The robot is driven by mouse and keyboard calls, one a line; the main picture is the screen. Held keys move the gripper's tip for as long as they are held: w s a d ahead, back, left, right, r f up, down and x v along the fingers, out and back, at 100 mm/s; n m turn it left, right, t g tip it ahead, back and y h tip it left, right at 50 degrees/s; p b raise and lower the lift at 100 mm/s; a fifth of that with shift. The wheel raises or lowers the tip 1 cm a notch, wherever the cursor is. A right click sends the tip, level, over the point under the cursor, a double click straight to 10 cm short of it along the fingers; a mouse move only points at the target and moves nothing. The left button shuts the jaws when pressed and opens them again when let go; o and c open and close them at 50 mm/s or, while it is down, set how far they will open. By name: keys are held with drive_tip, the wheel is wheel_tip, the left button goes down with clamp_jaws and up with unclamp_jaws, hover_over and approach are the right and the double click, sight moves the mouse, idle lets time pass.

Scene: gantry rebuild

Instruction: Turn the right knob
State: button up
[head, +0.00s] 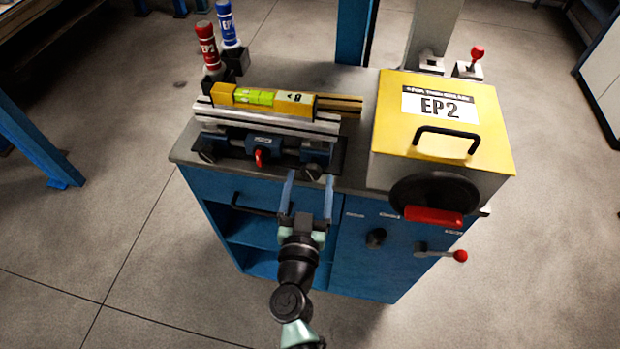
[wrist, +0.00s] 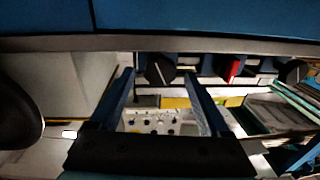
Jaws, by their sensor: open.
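The right knob (head: 312,172) is a dark round knob on the front of the blue vise-like fixture (head: 285,148) on the bench. My gripper (head: 309,181) is open, with its two blue fingers pointing at this knob. In the wrist view, the right knob (wrist: 160,69) shows between the two fingertips (wrist: 160,78), with a gap on each side. I cannot tell how far the tips reach past it. The left knob (head: 207,156) and a red lever (head: 259,157) sit farther left on the same fixture.
A yellow level (head: 262,98) lies on top of the fixture. To the right stands a yellow-lidded box (head: 480,100) marked EP2, with a black handwheel (head: 428,190) and red handle (head: 433,216).

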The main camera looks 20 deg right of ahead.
drive_tip(key=shift+x, duration=0.75)
clamp_jaws()
